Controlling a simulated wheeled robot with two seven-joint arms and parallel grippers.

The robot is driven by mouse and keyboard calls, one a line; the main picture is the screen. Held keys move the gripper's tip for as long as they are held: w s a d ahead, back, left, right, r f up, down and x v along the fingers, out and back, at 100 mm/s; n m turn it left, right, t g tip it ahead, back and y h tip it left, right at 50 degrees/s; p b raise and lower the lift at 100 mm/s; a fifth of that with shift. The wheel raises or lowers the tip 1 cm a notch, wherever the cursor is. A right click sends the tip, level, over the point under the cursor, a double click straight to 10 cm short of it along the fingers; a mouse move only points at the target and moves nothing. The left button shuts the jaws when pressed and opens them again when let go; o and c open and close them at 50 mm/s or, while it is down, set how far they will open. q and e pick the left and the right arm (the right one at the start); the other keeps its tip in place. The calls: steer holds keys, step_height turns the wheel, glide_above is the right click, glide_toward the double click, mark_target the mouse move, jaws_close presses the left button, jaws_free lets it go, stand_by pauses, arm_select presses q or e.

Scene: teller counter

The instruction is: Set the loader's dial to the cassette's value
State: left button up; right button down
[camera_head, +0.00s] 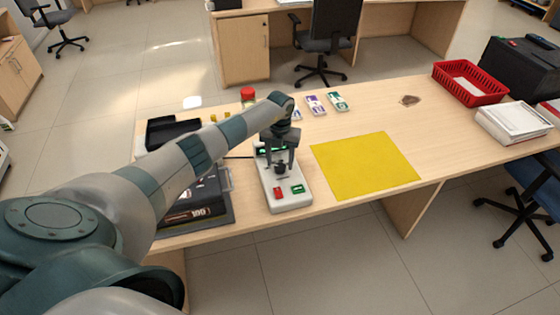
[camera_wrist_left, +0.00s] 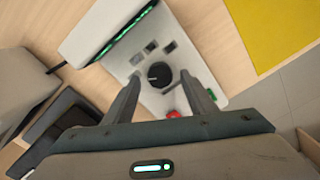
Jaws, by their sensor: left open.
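The loader (camera_head: 290,200) is a pale device on the counter with green-lit displays and a red button. Its round black dial (camera_wrist_left: 158,74) has a light mark and shows in the wrist view. My left gripper (camera_head: 281,163) is above the loader, pointing down. In the wrist view its open fingers (camera_wrist_left: 160,86) stand on either side of the dial, with gaps showing; the height is hard to judge. A dark cassette (camera_head: 210,212) lies left of the loader, partly hidden by my arm. Its label seems to show 100, too small to be sure. My right gripper is not in view.
A yellow mat (camera_head: 366,165) lies right of the loader. Several small coloured packs (camera_head: 316,105) are behind it. A red basket (camera_head: 470,84) and white papers (camera_head: 512,122) are at the right. A black tray (camera_head: 172,132) is at the left. The counter's front edge is close.

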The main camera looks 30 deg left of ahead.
arm_select(q)
steer(key=shift+f, duration=0.75)
steer(key=c, duration=1)
steer(key=shift+c, duration=0.2)
